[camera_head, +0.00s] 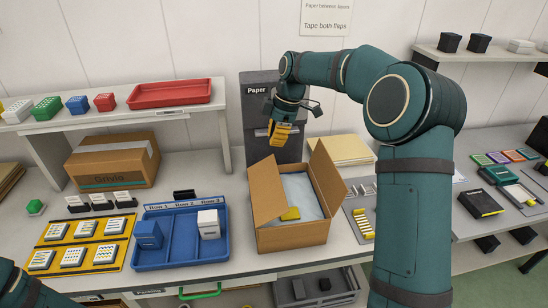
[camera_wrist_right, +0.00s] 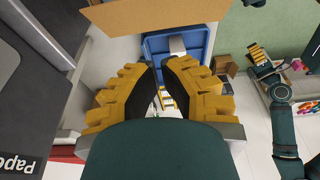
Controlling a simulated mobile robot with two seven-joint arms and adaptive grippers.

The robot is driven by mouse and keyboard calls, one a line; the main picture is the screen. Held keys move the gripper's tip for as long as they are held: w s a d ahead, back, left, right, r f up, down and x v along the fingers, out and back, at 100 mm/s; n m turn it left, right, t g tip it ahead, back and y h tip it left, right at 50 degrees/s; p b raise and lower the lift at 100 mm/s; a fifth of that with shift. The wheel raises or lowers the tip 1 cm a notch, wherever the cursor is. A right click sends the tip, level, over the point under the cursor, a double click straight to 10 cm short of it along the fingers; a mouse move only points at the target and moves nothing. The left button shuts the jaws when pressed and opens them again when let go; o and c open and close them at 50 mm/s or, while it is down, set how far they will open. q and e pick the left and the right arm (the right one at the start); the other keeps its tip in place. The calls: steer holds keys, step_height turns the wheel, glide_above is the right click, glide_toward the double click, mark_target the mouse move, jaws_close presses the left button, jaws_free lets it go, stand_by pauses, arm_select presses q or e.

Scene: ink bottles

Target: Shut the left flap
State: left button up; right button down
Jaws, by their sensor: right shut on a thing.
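An open brown cardboard box (camera_head: 292,236) stands on the table in the head view. Its left flap (camera_head: 265,192) and right flap (camera_head: 327,177) both stand up. Inside lie a pale sheet (camera_head: 302,190) and a yellow thing (camera_head: 291,214). My right gripper (camera_head: 281,143) hangs above and behind the left flap, apart from it. Its fingers (camera_wrist_right: 158,82) are closed in the wrist view; what they hold cannot be made out. A brown cardboard panel (camera_wrist_right: 150,14) crosses the top there. My left gripper (camera_wrist_right: 257,54) is small in the wrist view, its opening unclear.
A dark paper holder (camera_head: 258,102) stands behind the box. A blue tray (camera_head: 175,256) with boxes and a yellow mat (camera_head: 75,259) lie to the left. A taped carton (camera_head: 115,167) and red tray (camera_head: 170,93) are farther back. A grey bin (camera_head: 318,297) sits below.

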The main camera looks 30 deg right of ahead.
glide_above(271, 183)
steer(key=a, duration=0.1)
steer(key=f, duration=1)
steer(key=shift+w+b, duration=0.2)
steer(key=shift+b, duration=0.2)
steer(key=shift+s+d+f, duration=0.15)
steer(key=shift+d+f, duration=0.45)
steer(key=shift+f, duration=0.35)
steer(key=shift+s+d+f, duration=0.1)
steer(key=shift+d+f, duration=0.25)
steer(key=shift+f, duration=0.25)
steer(key=f+y+b, duration=0.1)
steer(key=d+f+y+b, duration=0.1)
steer(key=b, duration=0.1)
steer(key=d+f+y+b, duration=0.1)
steer(key=b, duration=0.1)
steer(key=shift+s+t, duration=0.25)
steer(key=shift+t, duration=0.15)
steer(key=shift+d+f+b, duration=0.2)
steer(key=shift+f+b, duration=0.05)
steer(key=shift+b, duration=0.05)
steer(key=shift+r, duration=0.2)
